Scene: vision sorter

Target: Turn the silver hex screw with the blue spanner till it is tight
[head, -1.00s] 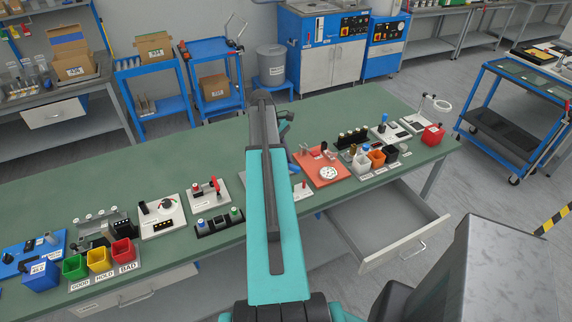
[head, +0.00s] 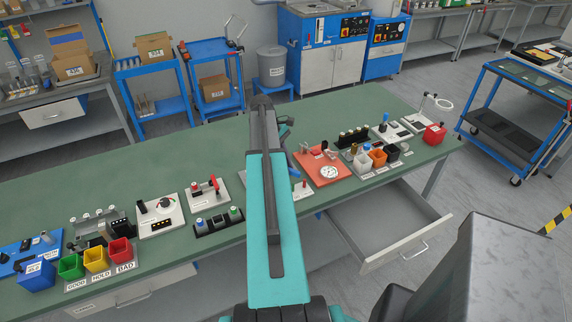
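My teal and dark arm rises through the middle of the head view and covers part of the green bench (head: 345,110). A dark piece at the arm's far end (head: 285,124) shows just right of the upper link; my gripper's fingers cannot be made out. A small blue piece (head: 294,171), possibly the blue spanner, shows at the arm's right edge, beside a light plate with a red part (head: 301,188). The silver hex screw cannot be made out; it may be behind my arm. Whether anything is held cannot be seen.
Right of the arm are an orange board (head: 312,176), small cups (head: 378,158) and a red box (head: 434,134). Left are a white dial board (head: 150,224) and green, yellow and red bins (head: 96,260). An open drawer (head: 395,215) juts from the bench front.

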